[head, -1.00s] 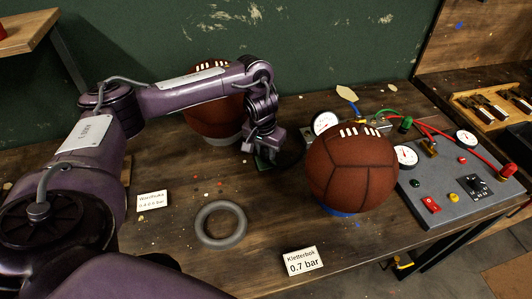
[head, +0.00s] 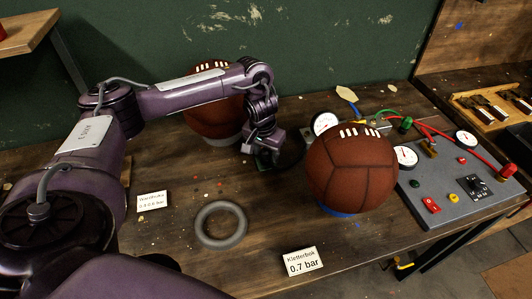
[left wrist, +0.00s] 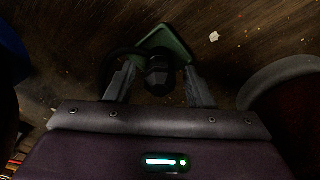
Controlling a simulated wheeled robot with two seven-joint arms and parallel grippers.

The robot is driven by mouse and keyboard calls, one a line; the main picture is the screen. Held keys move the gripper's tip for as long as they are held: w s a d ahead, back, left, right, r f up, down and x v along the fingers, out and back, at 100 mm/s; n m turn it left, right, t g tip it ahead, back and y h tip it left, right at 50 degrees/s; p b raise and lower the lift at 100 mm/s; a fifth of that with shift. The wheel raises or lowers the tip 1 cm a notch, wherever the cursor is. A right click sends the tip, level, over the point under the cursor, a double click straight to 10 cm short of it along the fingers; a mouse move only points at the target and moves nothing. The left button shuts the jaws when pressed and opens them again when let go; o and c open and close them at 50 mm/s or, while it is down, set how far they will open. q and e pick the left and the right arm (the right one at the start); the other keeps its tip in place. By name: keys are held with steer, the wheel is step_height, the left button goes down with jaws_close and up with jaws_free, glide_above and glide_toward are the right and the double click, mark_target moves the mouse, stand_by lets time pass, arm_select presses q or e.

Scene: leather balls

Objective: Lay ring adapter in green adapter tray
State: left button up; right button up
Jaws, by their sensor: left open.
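My left gripper (head: 265,156) is low over the back middle of the bench, with its jaws apart. In the left wrist view, a dark rounded piece (left wrist: 158,80), seemingly the ring adapter, sits between the open fingers with a gap on each side. A black hose seems to run from it. The green adapter tray (left wrist: 168,40) lies just beyond and beneath it; whether the piece rests on the tray is too dark to tell. In the head view the tray is mostly hidden by the gripper. My right gripper is not in view.
A brown ball (head: 352,168) on a blue ring stands right of the gripper; another ball (head: 208,118) stands behind the arm. A loose grey ring (head: 221,224) and cards (head: 302,262) lie in front. A gauge panel (head: 450,185) is at the right.

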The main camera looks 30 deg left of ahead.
arm_select(q)
step_height(320, 180, up, 11)
steer(key=s+p, duration=0.1)
steer(key=p, duration=0.3)
steer(key=shift+s+r, duration=0.2)
steer(key=shift+s, duration=0.1)
steer(key=shift+d+f, duration=0.1)
